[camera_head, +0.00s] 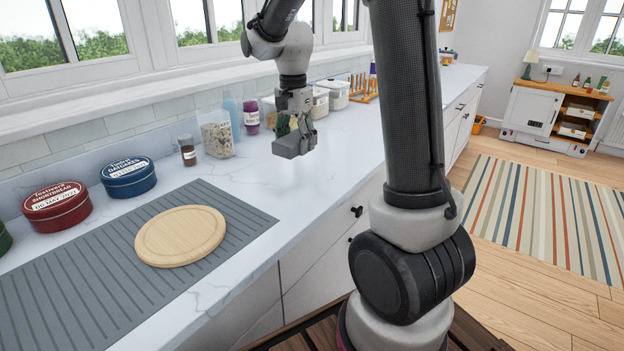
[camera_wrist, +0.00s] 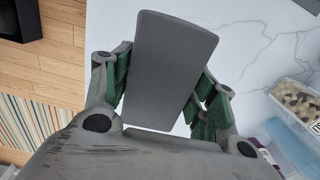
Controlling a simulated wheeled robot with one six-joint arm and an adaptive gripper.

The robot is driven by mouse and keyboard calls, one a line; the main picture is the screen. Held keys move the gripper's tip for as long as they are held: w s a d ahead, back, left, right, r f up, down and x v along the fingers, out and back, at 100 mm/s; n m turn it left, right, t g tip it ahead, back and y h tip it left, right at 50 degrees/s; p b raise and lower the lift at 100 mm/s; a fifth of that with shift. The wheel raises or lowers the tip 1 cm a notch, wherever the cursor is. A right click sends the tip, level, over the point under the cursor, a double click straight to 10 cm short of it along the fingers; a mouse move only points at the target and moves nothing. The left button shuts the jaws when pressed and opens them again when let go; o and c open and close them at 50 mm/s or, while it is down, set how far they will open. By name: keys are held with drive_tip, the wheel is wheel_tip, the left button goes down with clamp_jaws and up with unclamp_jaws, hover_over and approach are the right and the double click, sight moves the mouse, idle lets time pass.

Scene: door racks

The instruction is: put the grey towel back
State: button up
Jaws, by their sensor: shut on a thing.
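My gripper (camera_head: 296,127) is shut on a grey, flat-faced block shape that I take to be the folded grey towel (camera_head: 290,147), above the white marble counter (camera_head: 335,150). In the wrist view, the towel (camera_wrist: 172,60) sits between the green finger pads of my gripper (camera_wrist: 165,92), with its far end past the fingertips. No rack or holder for the towel can be made out.
A round wooden board (camera_head: 180,236) lies on a grey ribbed mat (camera_head: 75,285). Red (camera_head: 57,208) and blue (camera_head: 129,177) tins, a small brown jar (camera_head: 187,151) and a clear container (camera_head: 217,139) stand along the wall. Counter right of the mat is clear.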

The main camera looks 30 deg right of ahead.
sight(296, 183)
drive_tip(key=shift+s+a+f, duration=0.1)
drive_tip(key=shift+f, duration=0.35)
wheel_tip(296, 183, down, 9)
drive_tip(key=shift+f, duration=0.1)
drive_tip(key=shift+f, duration=0.1)
drive_tip(key=o, duration=1)
drive_tip(key=shift+o, duration=0.2)
